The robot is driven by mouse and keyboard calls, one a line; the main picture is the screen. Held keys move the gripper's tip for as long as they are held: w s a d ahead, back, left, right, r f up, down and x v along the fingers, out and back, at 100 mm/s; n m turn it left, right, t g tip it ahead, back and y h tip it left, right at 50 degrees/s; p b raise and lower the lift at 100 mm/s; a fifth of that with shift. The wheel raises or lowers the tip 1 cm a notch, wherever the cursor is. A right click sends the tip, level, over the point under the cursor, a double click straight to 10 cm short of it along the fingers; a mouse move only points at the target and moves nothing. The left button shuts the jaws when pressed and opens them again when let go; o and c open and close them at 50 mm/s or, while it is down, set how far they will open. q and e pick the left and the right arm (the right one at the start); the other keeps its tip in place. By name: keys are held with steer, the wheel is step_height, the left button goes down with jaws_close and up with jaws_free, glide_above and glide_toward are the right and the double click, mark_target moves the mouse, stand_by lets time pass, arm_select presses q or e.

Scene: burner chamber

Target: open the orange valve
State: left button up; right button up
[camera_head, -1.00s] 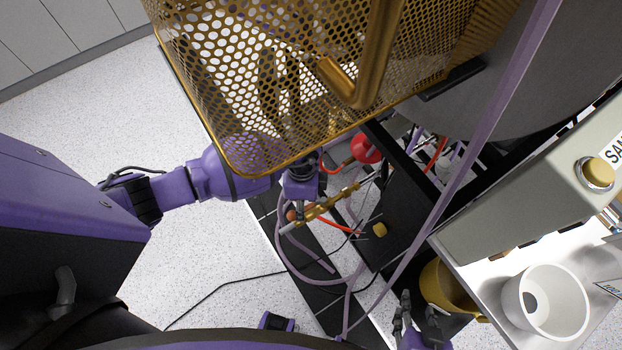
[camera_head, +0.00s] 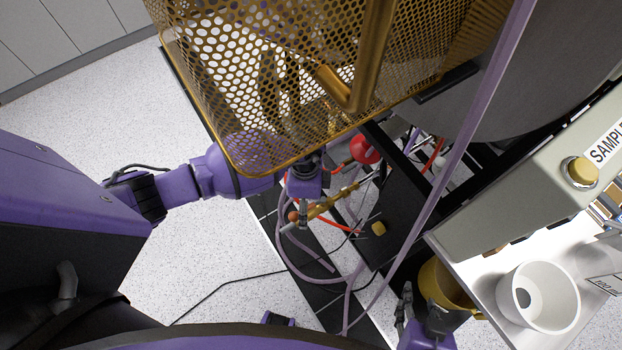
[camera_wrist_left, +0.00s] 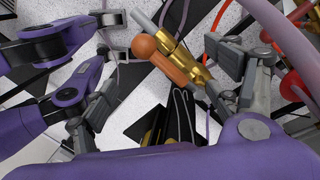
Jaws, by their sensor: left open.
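The orange valve handle (camera_wrist_left: 165,60) is a rod with a ball end, lying across a brass valve body (camera_wrist_left: 188,68) on a thin pipe. In the head view the orange ball end (camera_head: 293,216) shows small beside the brass pipe. My left gripper (camera_wrist_left: 165,78) is open, with fingers on both sides of the orange handle; I see no clear contact. In the head view it is partly hidden below the perforated cage. My right gripper (camera_head: 415,312) is at the bottom, beside the yellow container, its fingers apart and empty, away from the valve.
A perforated brass cage (camera_head: 215,95) overhangs my left arm. A red ball (camera_head: 364,149), lilac hoses (camera_head: 300,258) and a red hose (camera_head: 338,225) lie close to the valve. A white cup (camera_head: 540,297) stands on a shelf at right. The floor at left is clear.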

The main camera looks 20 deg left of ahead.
arm_select(q)
steer(key=shift+w+a+r+p, duration=0.1)
steer(key=shift+w+r+p, duration=0.15)
steer(key=shift+r+p, duration=0.7)
steer(key=shift+w+a+r+p, duration=0.15)
steer(key=shift+r+p, duration=0.3)
steer(key=shift+r, duration=0.85)
arm_select(e)
steer(key=shift+t, duration=0.4)
steer(key=w+r, duration=0.2)
steer(key=r, duration=0.1)
steer(key=w+r, duration=0.1)
steer(key=r, duration=0.1)
arm_select(q)
steer(key=shift+d+f, duration=0.1)
arm_select(e)
steer(key=shift+s, duration=0.1)
